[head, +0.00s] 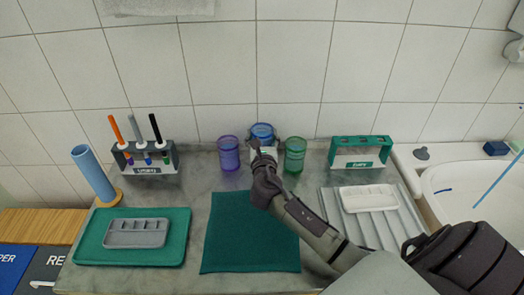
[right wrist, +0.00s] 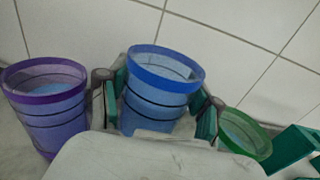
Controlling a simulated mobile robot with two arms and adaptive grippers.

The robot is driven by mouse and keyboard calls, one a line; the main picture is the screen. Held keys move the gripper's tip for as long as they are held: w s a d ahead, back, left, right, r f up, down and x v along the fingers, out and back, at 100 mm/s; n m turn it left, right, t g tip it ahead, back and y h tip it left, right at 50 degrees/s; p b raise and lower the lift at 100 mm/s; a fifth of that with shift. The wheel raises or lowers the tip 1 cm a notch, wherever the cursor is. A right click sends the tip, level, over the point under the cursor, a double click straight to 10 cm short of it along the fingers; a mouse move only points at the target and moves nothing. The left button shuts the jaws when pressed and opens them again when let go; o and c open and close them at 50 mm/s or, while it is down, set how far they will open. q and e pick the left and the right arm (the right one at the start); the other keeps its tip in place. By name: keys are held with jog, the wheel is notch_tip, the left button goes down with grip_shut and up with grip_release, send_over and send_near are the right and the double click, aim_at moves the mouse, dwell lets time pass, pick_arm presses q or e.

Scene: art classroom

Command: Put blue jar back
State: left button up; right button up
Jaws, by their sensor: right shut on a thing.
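The blue jar (head: 262,131) stands at the back of the counter between a purple jar (head: 229,154) and a green jar (head: 295,154). My right gripper (head: 263,155) reaches it from the front and is shut on it. In the right wrist view the blue jar (right wrist: 162,92) is upright between the two finger pads, with the purple jar (right wrist: 50,105) on the left and the green jar (right wrist: 244,135) on the right. The blue jar's lower part is hidden by my gripper, so I cannot tell whether its base touches the counter. My left gripper is not in view.
A dark green mat (head: 250,235) lies in front. A marker rack (head: 148,160) and blue tube (head: 93,173) stand left, near a green tray (head: 180,225) with a grey palette. A green rack (head: 360,151), ribbed drainer (head: 333,212) and sink (head: 470,185) are right.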

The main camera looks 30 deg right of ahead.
jog(key=shift+f+b, duration=0.4)
jog(key=shift+f, duration=1.6)
jog(key=shift+f, duration=0.1)
jog(key=o, duration=1.2)
jog(key=shift+o, duration=0.2)
jog(key=shift+s+a, duration=0.1)
jog(key=shift+s, duration=0.05)
jog(key=v, duration=1.1)
jog(key=shift+s+a+b, duration=0.1)
jog(key=shift+s+b, duration=0.2)
jog(key=shift+s, duration=0.1)
